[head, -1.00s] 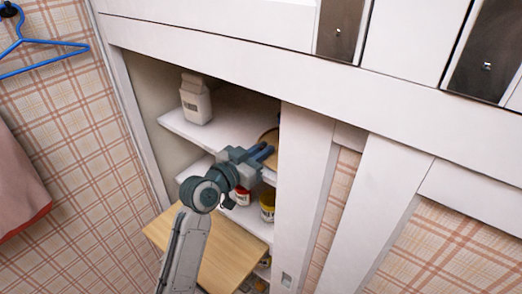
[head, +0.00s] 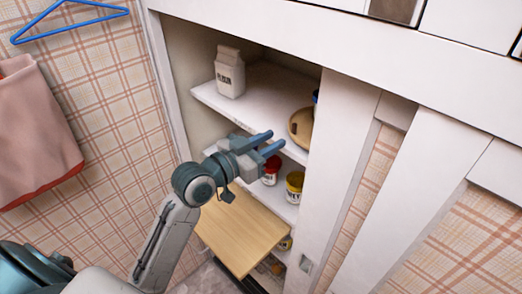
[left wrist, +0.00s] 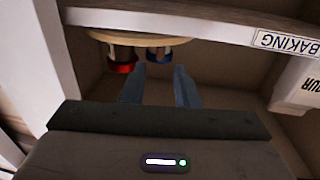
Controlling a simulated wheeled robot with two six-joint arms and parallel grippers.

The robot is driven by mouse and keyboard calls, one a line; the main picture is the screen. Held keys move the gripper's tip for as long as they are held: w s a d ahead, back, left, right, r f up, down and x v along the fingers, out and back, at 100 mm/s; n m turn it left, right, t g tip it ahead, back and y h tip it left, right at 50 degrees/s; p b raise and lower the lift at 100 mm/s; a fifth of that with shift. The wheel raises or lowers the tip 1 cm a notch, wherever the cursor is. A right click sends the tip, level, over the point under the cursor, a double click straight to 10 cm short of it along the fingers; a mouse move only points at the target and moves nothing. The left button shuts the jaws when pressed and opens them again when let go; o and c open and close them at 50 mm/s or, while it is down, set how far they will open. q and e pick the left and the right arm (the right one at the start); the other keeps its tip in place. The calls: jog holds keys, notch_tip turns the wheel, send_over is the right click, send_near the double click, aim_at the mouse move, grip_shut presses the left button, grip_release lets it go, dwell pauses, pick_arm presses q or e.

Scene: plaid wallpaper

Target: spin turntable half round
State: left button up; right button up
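The turntable is a round wooden disc (head: 300,130) on the upper cupboard shelf, partly hidden behind the white door panel at its right. In the left wrist view, which is upside down, the turntable (left wrist: 130,37) carries a red-topped jar (left wrist: 122,62) and a blue-topped jar (left wrist: 158,57). A bit of blue (head: 316,97) shows above the disc in the head view. My left gripper (head: 277,140) is open, with its fingertips just left of and in front of the disc, apart from it. Nothing is between its fingers (left wrist: 160,80). My right gripper is out of view.
A white carton (head: 229,72) stands left on the same shelf (head: 262,92); a "BAKING" label (left wrist: 287,42) is on the shelf edge. Red-topped (head: 270,170) and yellow (head: 294,186) jars stand below. A wooden board (head: 240,232) juts out lower. The door panel (head: 340,150) bounds the right.

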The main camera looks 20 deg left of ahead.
pick_arm(q)
jog(key=shift+v, duration=1.35)
